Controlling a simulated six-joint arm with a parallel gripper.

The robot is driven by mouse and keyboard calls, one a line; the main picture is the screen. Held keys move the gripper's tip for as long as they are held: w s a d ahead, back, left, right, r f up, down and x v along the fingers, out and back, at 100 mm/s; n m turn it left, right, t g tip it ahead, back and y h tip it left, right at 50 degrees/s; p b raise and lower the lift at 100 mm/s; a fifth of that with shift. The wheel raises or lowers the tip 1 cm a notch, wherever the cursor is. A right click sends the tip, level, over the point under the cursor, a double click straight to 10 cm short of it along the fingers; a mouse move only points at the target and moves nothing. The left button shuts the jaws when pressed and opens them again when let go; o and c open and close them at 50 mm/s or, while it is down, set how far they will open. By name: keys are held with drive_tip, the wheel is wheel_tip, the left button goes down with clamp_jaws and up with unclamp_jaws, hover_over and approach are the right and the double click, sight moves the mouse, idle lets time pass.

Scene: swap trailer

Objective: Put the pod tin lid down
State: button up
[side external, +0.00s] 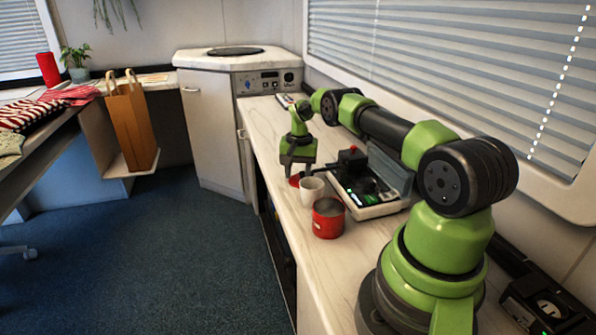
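The red pod tin (328,219) stands on the pale counter, and its top looks uncovered. A small red, flat piece that looks like the pod tin lid (294,181) shows low beside the white cup (311,191), partly hidden by it. My gripper (298,170) points down just above this red piece, behind the cup. The fingers are small and dark here. I cannot tell whether they touch or grip the lid, or whether the lid rests on the counter.
A grey and white appliance tray (372,212) with a dark device and a red knob stands right of my gripper. The cup and tin stand close together near the counter's front edge. Bare counter (262,125) lies farther back, toward the panelled corner unit (268,82).

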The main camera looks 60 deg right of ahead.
wheel_tip(320, 180, up, 12)
drive_tip(key=s+a+r+n+t, duration=0.1)
drive_tip(key=a+r+n+t, duration=0.25)
drive_tip(key=a+r, duration=1.25)
drive_tip(key=s+a+r+n+t, duration=0.1)
drive_tip(key=s+a+r+n, duration=0.2)
drive_tip(key=s+a+r, duration=0.4)
drive_tip(key=s+a+f+n+t+y, duration=0.1)
drive_tip(key=s+a+f, duration=0.1)
drive_tip(key=s+a, duration=0.2)
drive_tip(key=s+a+f+n+t+y, duration=0.1)
drive_tip(key=s+a, duration=0.3)
drive_tip(key=s, duration=0.5)
drive_tip(key=shift+f+n, duration=0.55)
drive_tip(key=shift+f, duration=0.15)
